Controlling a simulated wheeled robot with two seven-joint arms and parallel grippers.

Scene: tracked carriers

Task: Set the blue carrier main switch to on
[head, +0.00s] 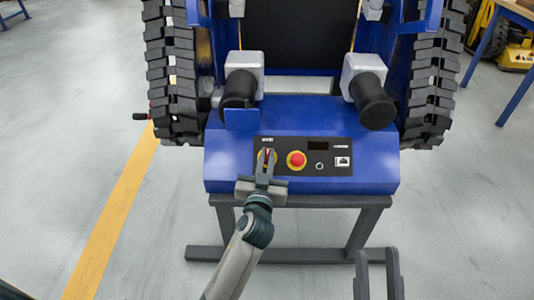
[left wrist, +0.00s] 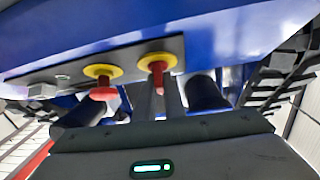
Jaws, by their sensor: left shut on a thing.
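The blue carrier (head: 220,165) stands ahead with a dark control panel (head: 330,169) on its front. The main switch, a red handle on a yellow disc, is at the panel's left end, mostly covered by my gripper in the head view; it shows clearly in the left wrist view (left wrist: 157,62). My left gripper (head: 266,160) is shut on the switch handle, with a finger on each side (left wrist: 159,95). The handle's exact setting is hard to read. My right gripper (head: 377,272) is at the bottom of the head view, fingers apart and empty.
A red emergency stop button (head: 296,159) on a yellow disc sits just right of the switch. A display (head: 318,146), a small round socket and a white-framed rocker (head: 343,161) are further right. Black handles (head: 373,104) and tracks (head: 428,80) rise behind. Floor in front is mostly clear.

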